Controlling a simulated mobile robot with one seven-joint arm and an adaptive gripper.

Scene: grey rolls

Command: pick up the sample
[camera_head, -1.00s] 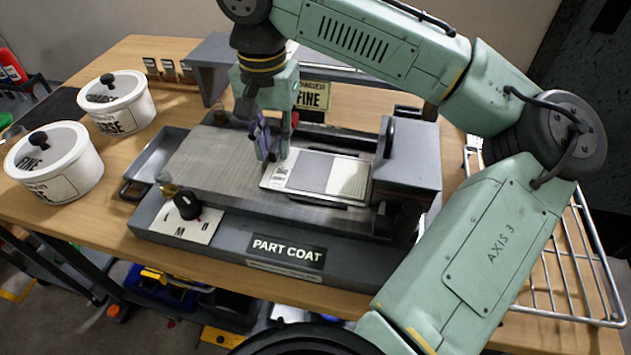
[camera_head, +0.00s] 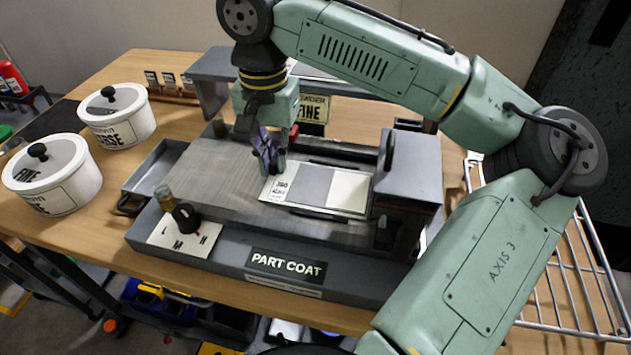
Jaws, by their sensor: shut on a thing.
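The sample is a flat, pale rectangular panel with a grey middle band and printing at its left end (camera_head: 316,187). It lies on the bed of the grey PART COAT machine (camera_head: 195,170). My gripper (camera_head: 272,172) points down at the panel's upper left edge, with its dark purple fingers close together. It is shut on the sample there. The fingers hide the exact contact, and I see no clear gap between panel and bed.
Two lidded white pots (camera_head: 55,180) (camera_head: 118,118) stand at left. A black knob (camera_head: 186,216) is at the front left. A wire rack (camera_head: 560,265) is at right.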

